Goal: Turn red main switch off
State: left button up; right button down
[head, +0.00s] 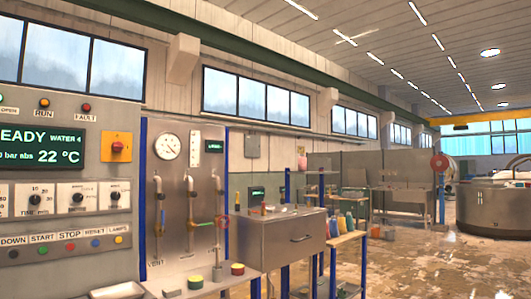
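The red main switch (118,148) is a red rotary knob on a square yellow-orange plate (107,141). It is on the grey control panel (100,110) at the left of the head view, to the right of the green display (42,147), which reads "READY" and 22 °C. The knob's exact turn position is too small to tell. Neither of my grippers shows in the head view, and nothing covers the switch.
Below the switch are dials (78,198) and a row of coloured buttons (70,247). To the right stand a gauge-and-pipe panel (187,190), a metal cabinet (282,242) and a shelf with coloured bottles (345,222). The floor (420,265) at the right is open.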

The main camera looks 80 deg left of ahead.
aim_at(117, 147)
jog(key=u, duration=3.7)
jog(key=i+z, duration=0.25)
jog(key=i, duration=0.25)
jog(key=i+j+z, duration=0.3)
jog(key=i, duration=0.2)
jog(key=i+j+z, duration=0.25)
jog(key=i, duration=0.25)
jog(key=i+j+z, duration=0.25)
jog(key=i, duration=0.2)
